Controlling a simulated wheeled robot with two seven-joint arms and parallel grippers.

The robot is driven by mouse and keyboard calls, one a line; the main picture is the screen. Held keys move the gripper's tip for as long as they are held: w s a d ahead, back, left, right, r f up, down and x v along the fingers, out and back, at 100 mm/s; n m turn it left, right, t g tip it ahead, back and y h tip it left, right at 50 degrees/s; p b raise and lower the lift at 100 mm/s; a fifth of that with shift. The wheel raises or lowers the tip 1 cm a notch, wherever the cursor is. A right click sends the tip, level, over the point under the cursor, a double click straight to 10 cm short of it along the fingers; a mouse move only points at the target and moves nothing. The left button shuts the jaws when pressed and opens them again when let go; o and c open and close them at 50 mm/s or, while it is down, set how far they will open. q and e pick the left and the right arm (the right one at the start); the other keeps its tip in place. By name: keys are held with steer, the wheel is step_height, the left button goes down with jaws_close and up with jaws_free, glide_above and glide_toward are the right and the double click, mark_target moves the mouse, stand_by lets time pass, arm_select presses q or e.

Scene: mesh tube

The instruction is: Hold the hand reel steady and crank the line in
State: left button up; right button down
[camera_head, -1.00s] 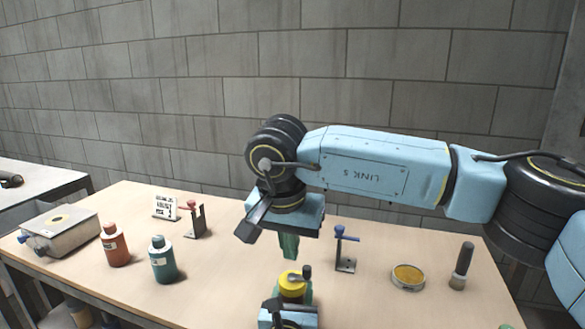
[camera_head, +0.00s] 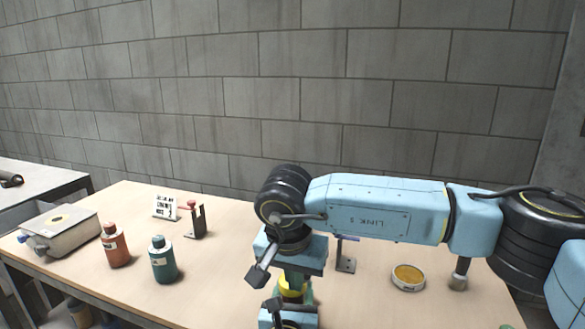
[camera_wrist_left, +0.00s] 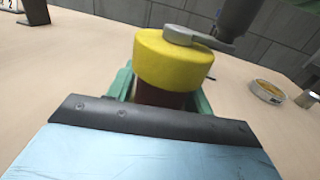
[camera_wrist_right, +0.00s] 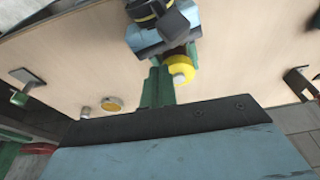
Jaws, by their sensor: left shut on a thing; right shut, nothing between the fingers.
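The hand reel has a yellow drum (camera_head: 291,292), partly hidden behind my right gripper in the head view. In the left wrist view the yellow drum (camera_wrist_left: 168,62) carries a grey crank arm (camera_wrist_left: 190,37) on top. A dark upright piece stands at the crank arm's outer end. My left gripper (camera_wrist_left: 160,98) is shut around the dark red part below the drum and holds the reel upright. My right gripper (camera_head: 293,278) points down, shut and empty, right by the drum. In the right wrist view its green fingers (camera_wrist_right: 158,86) are beside the drum (camera_wrist_right: 182,68); contact is unclear.
A red bottle (camera_head: 115,246), a green bottle (camera_head: 162,260) and a metal box (camera_head: 62,232) stand at left. Brackets with a red knob (camera_head: 196,220) and a blue knob (camera_head: 346,256) stand behind. A round yellow-topped tin (camera_head: 408,278) is at right.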

steer(key=shift+w, duration=0.6)
stand_by(0.7)
steer(key=shift+a, duration=0.3)
stand_by(0.3)
steer(key=shift+w+a, duration=0.2)
steer(key=shift+a, duration=0.4)
steer(key=shift+w+a, duration=0.15)
steer(key=shift+a, duration=0.45)
steer(key=shift+w+a, duration=0.2)
steer(key=shift+a, duration=0.05)
steer(key=shift+s+a, duration=0.1)
steer(key=shift+s, duration=0.05)
steer(key=w+v, duration=0.1)
steer(key=v, duration=0.4)
steer(key=shift+r, duration=0.55)
